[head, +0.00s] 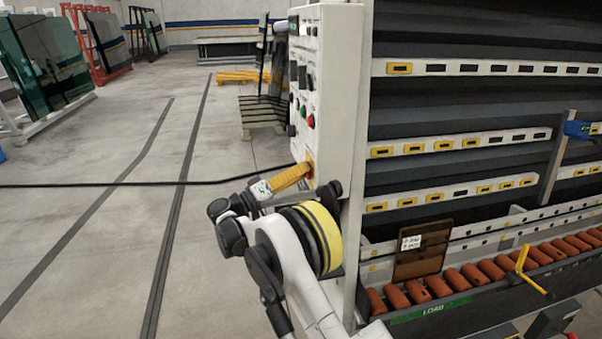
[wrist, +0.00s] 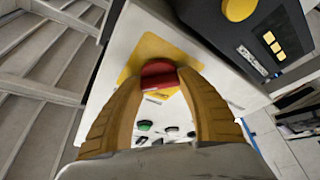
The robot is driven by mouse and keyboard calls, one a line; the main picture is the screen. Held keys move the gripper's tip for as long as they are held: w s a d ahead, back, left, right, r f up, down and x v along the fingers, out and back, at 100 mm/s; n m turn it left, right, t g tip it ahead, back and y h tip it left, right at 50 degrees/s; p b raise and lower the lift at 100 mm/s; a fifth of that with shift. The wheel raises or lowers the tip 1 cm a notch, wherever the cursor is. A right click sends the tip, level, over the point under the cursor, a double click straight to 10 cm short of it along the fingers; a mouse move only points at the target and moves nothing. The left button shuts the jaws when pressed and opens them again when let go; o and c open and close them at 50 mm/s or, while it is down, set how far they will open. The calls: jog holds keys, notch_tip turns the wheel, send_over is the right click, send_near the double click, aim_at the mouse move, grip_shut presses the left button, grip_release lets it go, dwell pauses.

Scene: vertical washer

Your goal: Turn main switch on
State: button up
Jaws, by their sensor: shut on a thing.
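The main switch is a red knob (wrist: 158,72) on a yellow plate (wrist: 140,50), in the upper middle of the wrist view. My gripper (wrist: 162,82) has its two yellow fingers on either side of the knob, shut on it. In the head view my gripper (head: 306,170) reaches the low part of the white control cabinet (head: 338,100). There the fingers hide the knob, and only a little of the yellow plate shows. The knob's exact turn angle is hard to tell.
Green and red buttons (head: 311,121) and black knobs sit higher on the cabinet face. A black cable (head: 120,185) runs left across the view near my gripper. The washer's roller conveyor (head: 470,275) stands at the right.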

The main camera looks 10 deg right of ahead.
jog(key=o, duration=1.2)
jog(key=shift+c, duration=0.2)
jog(key=v, duration=1.2)
